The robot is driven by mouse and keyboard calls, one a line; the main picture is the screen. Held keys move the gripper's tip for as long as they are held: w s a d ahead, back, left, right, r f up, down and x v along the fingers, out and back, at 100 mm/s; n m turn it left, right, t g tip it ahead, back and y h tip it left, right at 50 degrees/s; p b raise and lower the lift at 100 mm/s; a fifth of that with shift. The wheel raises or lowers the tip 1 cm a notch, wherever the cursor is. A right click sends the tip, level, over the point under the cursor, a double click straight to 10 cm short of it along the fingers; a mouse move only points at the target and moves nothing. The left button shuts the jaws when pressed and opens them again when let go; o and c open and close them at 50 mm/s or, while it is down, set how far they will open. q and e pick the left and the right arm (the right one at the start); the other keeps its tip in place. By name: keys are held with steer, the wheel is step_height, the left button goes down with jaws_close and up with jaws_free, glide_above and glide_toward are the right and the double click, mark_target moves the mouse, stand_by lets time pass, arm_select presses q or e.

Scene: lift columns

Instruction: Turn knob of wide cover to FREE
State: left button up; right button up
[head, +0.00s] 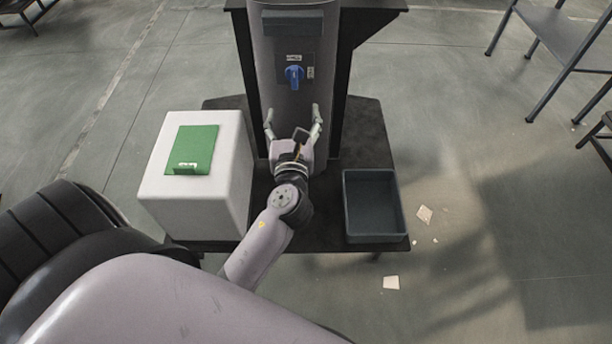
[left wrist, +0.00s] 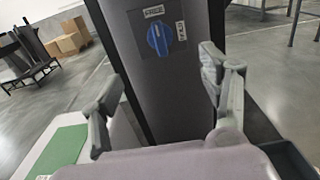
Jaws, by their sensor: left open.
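The blue knob (head: 294,76) sits on a dark plate on the front of the grey column cover (head: 292,100). In the left wrist view the knob (left wrist: 159,38) shows a white pointer line, tilted slightly from upright. A label reading FREE (left wrist: 154,12) is above it, and a second label (left wrist: 181,31), turned sideways, is to its right. My left gripper (head: 292,115) is open and empty, in front of the cover and below the knob, apart from it. In the left wrist view its fingers (left wrist: 165,95) stand wide apart on either side of the cover. My right gripper is not in view.
A white block (head: 207,215) with a green sheet (head: 202,140) on top stands left of my arm. A dark tray (head: 373,236) lies on the black platform (head: 376,140) to the right. Paper scraps (head: 424,213) lie on the floor. A grey table (head: 565,35) stands far right.

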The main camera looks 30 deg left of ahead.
arm_select(q)
steer(key=s+d+f+n+g+h+p, duration=0.2)
steer(key=s+d+f+n+p, duration=0.1)
steer(key=f, duration=0.5)
steer(key=s+d+f+n+g+h+p, duration=0.2)
steer(key=s+d+f+n+p, duration=0.1)
steer(key=f, duration=0.5)
steer(key=s+d+f+n+g+h+p, duration=0.2)
steer(key=s+d+f+n+h+p, duration=0.1)
steer(key=f, duration=0.5)
steer(key=s+d+n+p, duration=0.1)
steer(key=s+p, duration=0.1)
steer(key=p, duration=0.1)
steer(key=shift+s+g+p, duration=0.15)
steer(key=shift+g+p, duration=0.15)
steer(key=shift+g, duration=0.1)
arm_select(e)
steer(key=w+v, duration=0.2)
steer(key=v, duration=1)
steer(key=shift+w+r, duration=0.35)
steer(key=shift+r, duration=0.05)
arm_select(q)
steer(key=shift+f, duration=0.1)
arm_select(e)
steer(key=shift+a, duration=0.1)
